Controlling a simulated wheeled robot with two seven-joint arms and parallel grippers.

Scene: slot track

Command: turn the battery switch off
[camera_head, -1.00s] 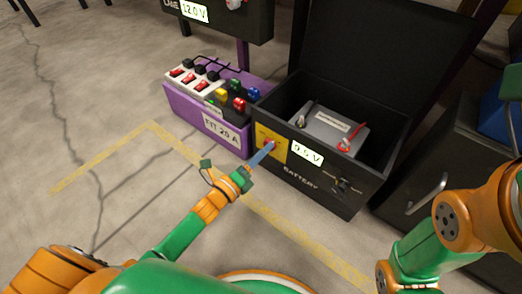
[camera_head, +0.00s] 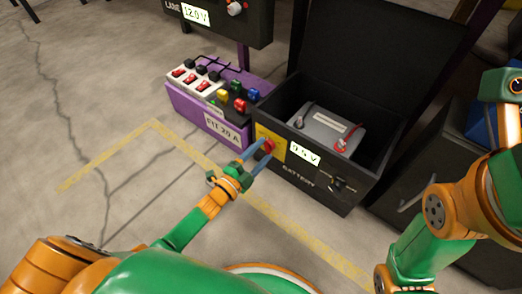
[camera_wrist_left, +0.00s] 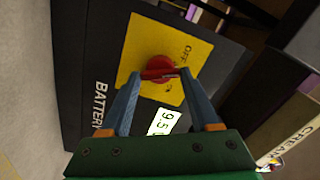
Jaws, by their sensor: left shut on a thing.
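The battery switch is a red rotary knob (camera_head: 267,146) on a yellow plate (camera_head: 277,150) on the front of the black battery box (camera_head: 318,187). In the left wrist view the knob (camera_wrist_left: 157,68) has its handle lying roughly across the picture. The word OFF stands on the plate up and right of the knob. My left gripper (camera_head: 252,158) is at the knob, its two blue-grey fingers (camera_wrist_left: 158,78) shut on the handle from both sides. The fingertips hide the handle's ends. My right arm shows at the right, but its gripper is not in view.
A display (camera_head: 305,153) beside the plate reads 9.5 V. A grey battery (camera_head: 325,130) sits in the open box. A purple fuse box (camera_head: 205,122) with switches and coloured parts stands left of it. The floor in front is clear, with yellow tape.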

